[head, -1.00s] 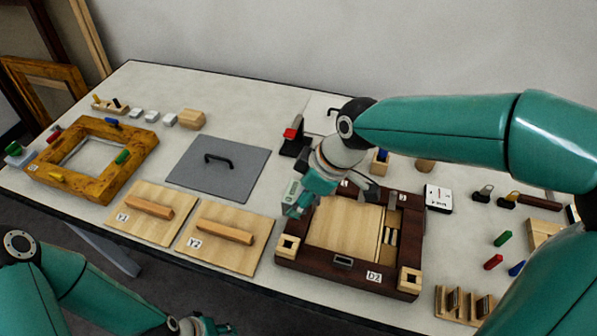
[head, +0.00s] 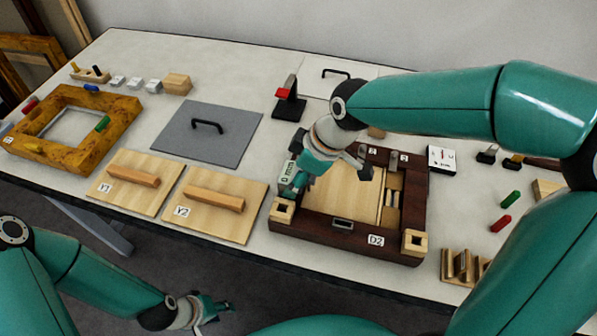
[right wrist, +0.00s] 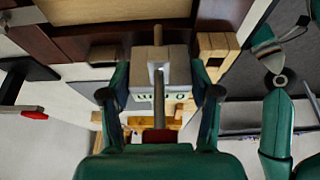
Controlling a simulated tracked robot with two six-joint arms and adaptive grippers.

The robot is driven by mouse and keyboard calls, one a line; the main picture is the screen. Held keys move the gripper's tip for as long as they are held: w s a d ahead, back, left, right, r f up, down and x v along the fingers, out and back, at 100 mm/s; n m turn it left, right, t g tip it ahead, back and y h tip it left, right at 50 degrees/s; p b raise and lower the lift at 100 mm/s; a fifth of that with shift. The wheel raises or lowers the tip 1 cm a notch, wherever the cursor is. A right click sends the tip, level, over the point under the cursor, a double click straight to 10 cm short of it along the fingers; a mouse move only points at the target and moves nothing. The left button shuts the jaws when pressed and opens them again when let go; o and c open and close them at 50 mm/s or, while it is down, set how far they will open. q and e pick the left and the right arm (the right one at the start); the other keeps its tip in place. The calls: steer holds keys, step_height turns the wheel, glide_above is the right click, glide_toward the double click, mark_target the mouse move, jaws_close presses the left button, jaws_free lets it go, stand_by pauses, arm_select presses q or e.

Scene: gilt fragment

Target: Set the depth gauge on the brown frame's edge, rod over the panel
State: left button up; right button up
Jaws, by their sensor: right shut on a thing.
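The brown frame (head: 325,236), labelled D2, lies on the table with a pale wood panel (head: 345,199) inside it. My right gripper (head: 293,177) is shut on the depth gauge (head: 286,177), a small pale block with a display, at the frame's left rail. In the right wrist view, the gauge (right wrist: 147,62) sits between the fingers (right wrist: 158,92), in front of the dark frame rail (right wrist: 88,42). I cannot tell whether it touches the rail. My left gripper (head: 218,307) is low in front of the table, away from the frame; its opening is unclear.
Wooden boards Y1 (head: 118,194) and Y2 (head: 205,229) with handles, and a grey plate (head: 208,145), lie left of the frame. A yellow-brown frame (head: 60,152) is farther left. A black stand with a red top (head: 288,95) is behind. Pale corner blocks (head: 414,242) rise from the frame.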

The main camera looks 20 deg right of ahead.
steer(key=shift+s, duration=0.1)
stand_by(0.3)
steer(key=shift+s+f+b, duration=0.15)
steer(key=shift+f+b, duration=0.3)
steer(key=shift+f, duration=0.1)
